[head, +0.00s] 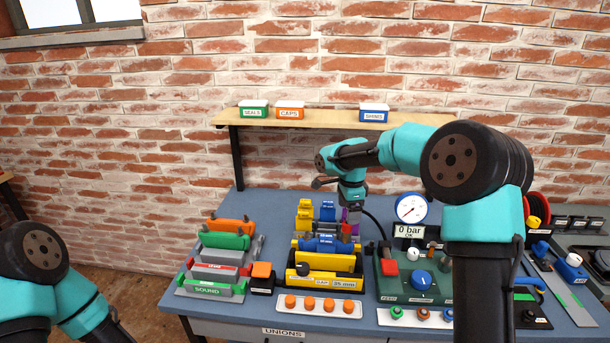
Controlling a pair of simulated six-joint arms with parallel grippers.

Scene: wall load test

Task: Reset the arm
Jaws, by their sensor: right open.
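My right arm reaches in from the right over the blue workbench (215,307). Its gripper (352,216) points down behind the yellow-and-black gap fixture, close to a purple piece. The fingertips are small and partly hidden, and I see nothing held in them. My left arm shows only as links at the lower left corner, away from the bench. Its gripper is outside the picture.
A gap fixture (325,283) with a blue part stands mid-bench. Left of it is a rack of coloured pieces (212,270). A pressure gauge (411,208) reading 0 bar stands right. A shelf (330,118) behind carries small labelled boxes. The bench front is partly clear.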

